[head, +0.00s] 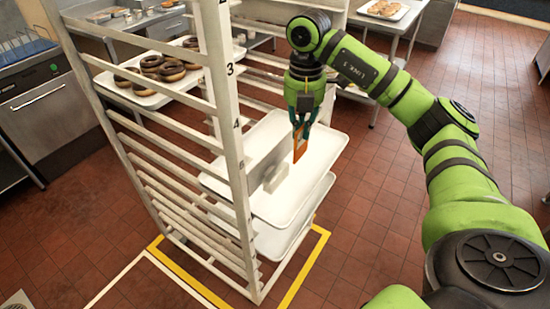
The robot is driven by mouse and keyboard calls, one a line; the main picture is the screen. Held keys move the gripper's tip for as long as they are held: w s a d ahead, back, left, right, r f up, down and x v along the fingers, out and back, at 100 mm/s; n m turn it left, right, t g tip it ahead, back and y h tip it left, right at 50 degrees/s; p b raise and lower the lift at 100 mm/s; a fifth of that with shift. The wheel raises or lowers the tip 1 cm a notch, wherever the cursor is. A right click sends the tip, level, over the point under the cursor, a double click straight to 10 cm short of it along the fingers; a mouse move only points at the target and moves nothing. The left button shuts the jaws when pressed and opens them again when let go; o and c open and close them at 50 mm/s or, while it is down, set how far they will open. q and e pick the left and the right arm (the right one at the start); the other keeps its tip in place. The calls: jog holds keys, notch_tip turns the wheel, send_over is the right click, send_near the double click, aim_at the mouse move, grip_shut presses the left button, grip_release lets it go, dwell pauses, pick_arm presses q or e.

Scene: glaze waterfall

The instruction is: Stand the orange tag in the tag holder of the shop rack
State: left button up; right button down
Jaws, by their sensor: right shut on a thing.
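The orange tag (299,149) is upright between the fingers of my right gripper (302,127). The gripper points down and is shut on it, in front of the shop rack (231,150). The tag's upper part is hidden by the fingers. A grey plate-like piece (268,176), which looks like the tag holder, sits at the rack's side below and left of the tag. The tag appears apart from it. Its slot is too small to make out. My left gripper is not in view.
The rack carries a tray of chocolate doughnuts (151,71) high on the left and white trays (318,157) at mid and lower levels. Yellow floor tape (306,268) runs round its base. A counter with a doughnut tray (383,10) stands behind. Open tiled floor lies to the right.

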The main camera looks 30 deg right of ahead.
jog(key=a+f+p, duration=0.1)
jog(key=a+f, duration=0.1)
jog(key=w+a+f+p, duration=0.1)
jog(key=f, duration=0.1)
jog(key=w+a+f+p, duration=0.1)
jog(key=a+f+p, duration=0.1)
jog(key=f, duration=0.1)
jog(key=shift+a, duration=0.3)
jog(key=shift+w+f, duration=0.1)
jog(key=shift+f, duration=0.15)
jog(key=shift+f, duration=0.1)
jog(key=shift+f, duration=0.15)
jog(key=c, duration=1.3)
grip_release()
